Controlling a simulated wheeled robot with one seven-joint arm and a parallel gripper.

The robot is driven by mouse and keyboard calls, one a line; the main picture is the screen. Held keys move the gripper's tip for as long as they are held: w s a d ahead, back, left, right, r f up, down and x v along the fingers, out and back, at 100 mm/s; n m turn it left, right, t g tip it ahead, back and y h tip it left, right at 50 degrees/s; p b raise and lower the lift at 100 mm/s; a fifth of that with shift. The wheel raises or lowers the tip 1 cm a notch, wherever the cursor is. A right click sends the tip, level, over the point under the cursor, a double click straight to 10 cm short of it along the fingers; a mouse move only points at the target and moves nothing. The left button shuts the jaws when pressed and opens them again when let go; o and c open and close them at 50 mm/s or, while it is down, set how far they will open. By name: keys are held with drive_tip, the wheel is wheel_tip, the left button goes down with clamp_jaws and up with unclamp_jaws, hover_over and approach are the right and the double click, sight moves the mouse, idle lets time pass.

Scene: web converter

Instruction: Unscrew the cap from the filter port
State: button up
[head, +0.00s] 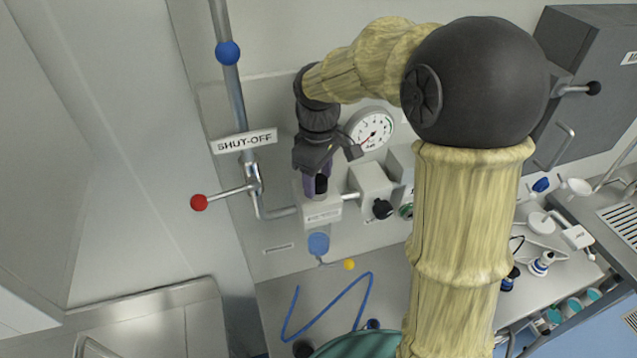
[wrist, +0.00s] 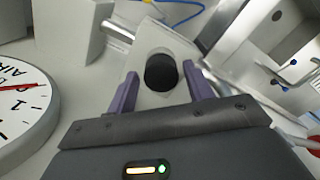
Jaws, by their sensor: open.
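A black cap (wrist: 161,72) sits on the pale filter port block (wrist: 152,98), and it also shows in the head view (head: 321,183). In the wrist view my gripper (wrist: 158,88) is open, with one purple finger on each side of the cap and visible space between fingers and cap. In the head view my gripper (head: 316,184) points down at the block (head: 321,212) from above, and its wrist partly hides the cap. Whether the fingers reach fully along the cap's sides, I cannot tell.
A round gauge (head: 370,130) is close on the right of my wrist. A pipe with a red-knobbed lever (head: 199,203) and a SHUT-OFF sign (head: 244,143) stands on the left. A white block with a black knob (head: 382,209) is right of the port.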

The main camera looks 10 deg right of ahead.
idle(0.3)
drive_tip(key=m, duration=0.3)
drive_tip(key=shift+m, duration=0.7)
drive_tip(key=m, duration=0.4)
clamp_jaws()
drive_tip(key=n, duration=0.4)
